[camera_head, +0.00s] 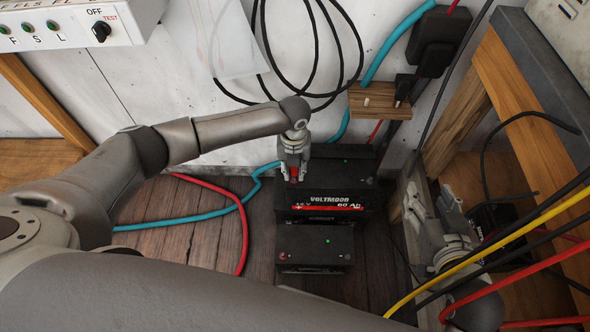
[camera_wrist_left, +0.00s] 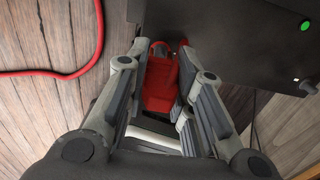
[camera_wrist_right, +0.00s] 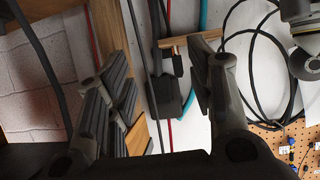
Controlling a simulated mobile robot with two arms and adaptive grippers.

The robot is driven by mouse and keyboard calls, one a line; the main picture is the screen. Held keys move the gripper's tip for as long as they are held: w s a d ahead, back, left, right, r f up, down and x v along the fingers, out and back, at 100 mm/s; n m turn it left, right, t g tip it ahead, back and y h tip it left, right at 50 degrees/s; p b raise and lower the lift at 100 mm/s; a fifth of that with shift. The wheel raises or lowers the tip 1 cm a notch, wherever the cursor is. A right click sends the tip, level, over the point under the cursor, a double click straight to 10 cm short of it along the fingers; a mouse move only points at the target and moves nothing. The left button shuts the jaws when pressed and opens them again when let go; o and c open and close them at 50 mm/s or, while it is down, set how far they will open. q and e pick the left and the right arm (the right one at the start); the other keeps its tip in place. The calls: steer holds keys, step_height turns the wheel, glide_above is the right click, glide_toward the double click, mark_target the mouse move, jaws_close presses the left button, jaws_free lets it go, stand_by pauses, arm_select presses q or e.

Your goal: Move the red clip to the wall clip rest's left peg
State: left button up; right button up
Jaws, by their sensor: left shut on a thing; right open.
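The red clip (camera_head: 294,174) is in my left gripper (camera_head: 293,166), at the left end of the upper black battery. In the left wrist view the red clip (camera_wrist_left: 160,86) sits between the shut fingers, its far end close to the battery's edge; whether it touches the terminal is hidden. The wall clip rest (camera_head: 376,114) is a small wooden shelf on the white wall. Its pale left peg (camera_head: 366,101) is bare. A black clip (camera_head: 404,87) is at its right side. My right gripper (camera_head: 413,200) is open and empty, low beside the wooden bench.
The upper battery (camera_head: 325,200) stands behind a smaller battery (camera_head: 314,248). Red (camera_head: 244,220) and blue (camera_head: 220,213) cables lie on the plank floor. Black cable loops (camera_head: 315,60) hang on the wall. Yellow, red and black cables cross near my right arm. A wooden bench (camera_head: 530,120) stands right.

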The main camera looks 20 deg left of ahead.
arm_select(q)
steer(key=shift+r+p, duration=1.85)
steer(key=shift+p, duration=0.05)
steer(key=shift+r, duration=0.1)
arm_select(e)
steer(key=s+d+f+g+h, duration=0.1)
steer(key=s+d+f+g, duration=0.1)
steer(key=s+f+g, duration=0.2)
steer(key=s+d+f+g+h, duration=0.1)
steer(key=s+d+f+g, duration=0.2)
steer(key=s, duration=0.7)
steer(key=shift+s+f+g+h, duration=0.3)
steer(key=shift+f+g, duration=0.1)
steer(key=shift+g, duration=0.7)
steer(key=shift+w+r, duration=0.1)
